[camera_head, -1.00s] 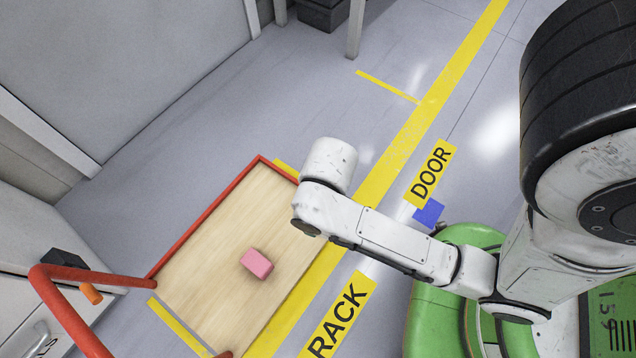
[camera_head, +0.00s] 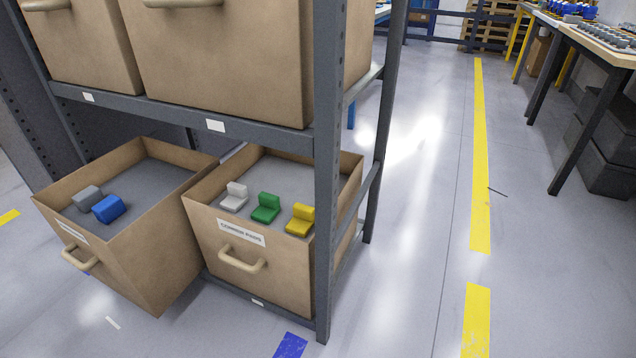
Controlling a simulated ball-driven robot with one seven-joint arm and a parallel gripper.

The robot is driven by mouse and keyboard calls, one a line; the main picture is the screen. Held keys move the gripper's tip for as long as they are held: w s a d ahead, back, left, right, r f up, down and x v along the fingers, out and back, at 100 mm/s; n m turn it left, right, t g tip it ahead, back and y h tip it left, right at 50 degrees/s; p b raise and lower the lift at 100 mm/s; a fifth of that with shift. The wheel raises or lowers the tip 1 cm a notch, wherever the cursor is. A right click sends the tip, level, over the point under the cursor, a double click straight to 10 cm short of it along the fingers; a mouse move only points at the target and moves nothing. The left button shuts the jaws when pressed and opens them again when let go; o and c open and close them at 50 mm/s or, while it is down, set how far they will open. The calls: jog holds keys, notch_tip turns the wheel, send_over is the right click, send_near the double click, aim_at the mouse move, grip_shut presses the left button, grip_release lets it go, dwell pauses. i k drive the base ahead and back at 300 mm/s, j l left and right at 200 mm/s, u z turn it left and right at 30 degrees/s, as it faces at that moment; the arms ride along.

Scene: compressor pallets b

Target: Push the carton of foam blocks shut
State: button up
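Two open-topped cardboard cartons with handles are on the lower level of a dark metal rack. The left carton (camera_head: 150,258) sticks out well past the rack's front. It holds a grey block (camera_head: 87,198) and a blue block (camera_head: 109,208), and its label is too small to read. The right carton (camera_head: 275,283) is labelled "CORNER PADS" and sits farther back, behind the rack's front post. It holds a white pad (camera_head: 235,197), a green pad (camera_head: 266,208) and a yellow pad (camera_head: 301,219). My gripper is not in view.
The rack post (camera_head: 327,190) stands in front of the right carton's side. Large cartons (camera_head: 225,65) fill the shelf above. Clear floor with yellow tape (camera_head: 479,160) lies to the right. A workbench (camera_head: 600,45) and black crates (camera_head: 605,145) stand at the far right.

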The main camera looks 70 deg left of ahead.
aim_at(150, 253)
jog(key=u, duration=3.2)
